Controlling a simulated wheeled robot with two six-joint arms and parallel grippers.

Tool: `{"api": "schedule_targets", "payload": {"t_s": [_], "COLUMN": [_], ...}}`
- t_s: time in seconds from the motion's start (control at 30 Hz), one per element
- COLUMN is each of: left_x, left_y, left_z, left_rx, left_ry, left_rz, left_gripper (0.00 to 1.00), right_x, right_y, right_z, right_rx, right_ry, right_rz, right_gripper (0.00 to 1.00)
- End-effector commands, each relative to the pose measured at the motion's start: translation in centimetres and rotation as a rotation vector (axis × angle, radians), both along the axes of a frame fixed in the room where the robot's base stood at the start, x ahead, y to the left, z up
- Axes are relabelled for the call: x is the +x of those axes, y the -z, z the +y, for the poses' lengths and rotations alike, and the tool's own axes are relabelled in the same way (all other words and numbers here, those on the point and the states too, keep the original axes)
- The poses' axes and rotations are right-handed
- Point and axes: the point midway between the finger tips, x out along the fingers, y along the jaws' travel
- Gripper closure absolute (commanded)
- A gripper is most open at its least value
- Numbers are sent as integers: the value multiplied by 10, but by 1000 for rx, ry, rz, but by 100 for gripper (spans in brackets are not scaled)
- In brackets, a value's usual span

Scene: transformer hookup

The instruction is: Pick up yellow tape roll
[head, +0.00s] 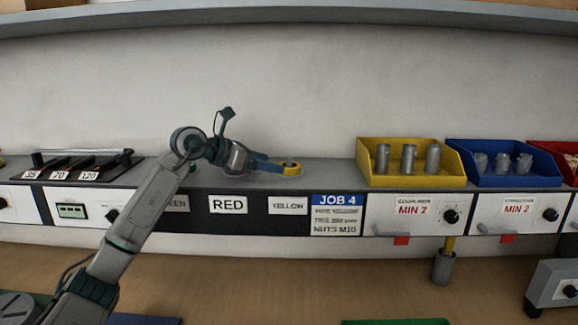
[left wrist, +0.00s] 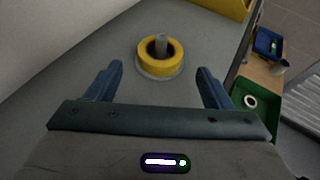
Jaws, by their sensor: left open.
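The yellow tape roll (head: 291,167) lies flat on the grey shelf, above the YELLOW label. In the left wrist view the roll (left wrist: 160,61) sits around a short grey peg (left wrist: 161,44) on a round grey base. My left gripper (head: 275,166) reaches in from the left, low over the shelf, with its fingertips close to the roll. In the left wrist view its two blue fingers (left wrist: 160,82) are apart and empty, and the roll lies just beyond and between their tips. My right gripper is not in view.
A yellow bin (head: 410,182) and a blue bin (head: 505,180) with grey metal parts stand to the right on the shelf. A black rack (head: 82,163) stands at the left. The shelf around the roll is clear. A wall rises behind.

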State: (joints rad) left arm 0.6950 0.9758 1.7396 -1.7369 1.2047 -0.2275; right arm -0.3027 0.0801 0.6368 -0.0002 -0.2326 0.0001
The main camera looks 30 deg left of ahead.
Motion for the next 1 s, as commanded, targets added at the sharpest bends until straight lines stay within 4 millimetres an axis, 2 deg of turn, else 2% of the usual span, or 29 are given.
{"api": "schedule_targets", "payload": {"t_s": [0.2,0.4,0.67,0.77,0.93,1.0], "left_x": [23,37,38,38,38,38], "left_y": [4,14,17,16,16,16], "left_z": [-14,-21,-21,-21,-21,-21], "left_rx": [-5,-2,-1,-1,-1,0], "left_ry": [3,1,1,1,1,0], "left_rz": [2,1,1,1,1,0], "left_gripper": [26,26,26,41,74,74], "right_x": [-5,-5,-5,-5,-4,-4], "right_y": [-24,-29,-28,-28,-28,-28], "right_z": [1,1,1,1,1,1], "right_rx": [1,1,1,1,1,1], "right_ry": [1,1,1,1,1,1], "right_rz": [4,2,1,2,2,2], "right_gripper": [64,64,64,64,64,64]}}
